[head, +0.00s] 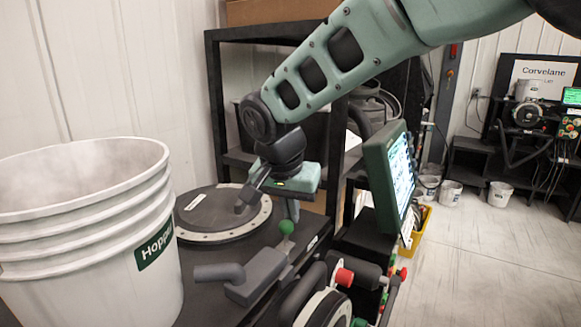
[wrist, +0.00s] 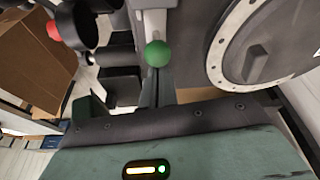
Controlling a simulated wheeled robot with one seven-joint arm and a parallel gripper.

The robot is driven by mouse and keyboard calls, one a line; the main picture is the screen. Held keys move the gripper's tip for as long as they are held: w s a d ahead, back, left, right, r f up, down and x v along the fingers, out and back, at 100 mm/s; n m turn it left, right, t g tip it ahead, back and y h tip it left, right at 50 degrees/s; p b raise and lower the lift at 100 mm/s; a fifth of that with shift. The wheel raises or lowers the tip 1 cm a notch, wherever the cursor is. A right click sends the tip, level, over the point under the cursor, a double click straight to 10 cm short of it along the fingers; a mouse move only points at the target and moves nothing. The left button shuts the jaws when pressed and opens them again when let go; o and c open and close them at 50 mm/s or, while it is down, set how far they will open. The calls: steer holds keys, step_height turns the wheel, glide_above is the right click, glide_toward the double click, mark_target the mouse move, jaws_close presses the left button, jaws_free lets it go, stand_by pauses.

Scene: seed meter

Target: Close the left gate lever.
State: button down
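A lever with a green ball knob (head: 286,228) stands on the dark machine top, beside a grey block with a rounded handle (head: 220,273). The wrist view shows the green ball (wrist: 158,53) on a pale stem. I cannot tell for certain that this is the left gate lever. My gripper (head: 293,213) points down just above the ball in the head view. In the wrist view its narrow fingers (wrist: 157,78) appear together, with the ball at their tips. Nothing shows between them. Whether they touch the ball is unclear.
A round dark lid (head: 225,212) with a pale bolted rim lies behind the lever. A white bucket (head: 90,240) marked "Hopper" stands at left. A tilted screen (head: 390,180) and a red knob (head: 344,277) are at right. Open floor (head: 490,240) lies beyond.

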steer(key=b+v, duration=0.2)
steer(key=v, duration=1.4)
steer(key=shift+s+b, duration=0.15)
steer(key=shift+b, duration=0.2)
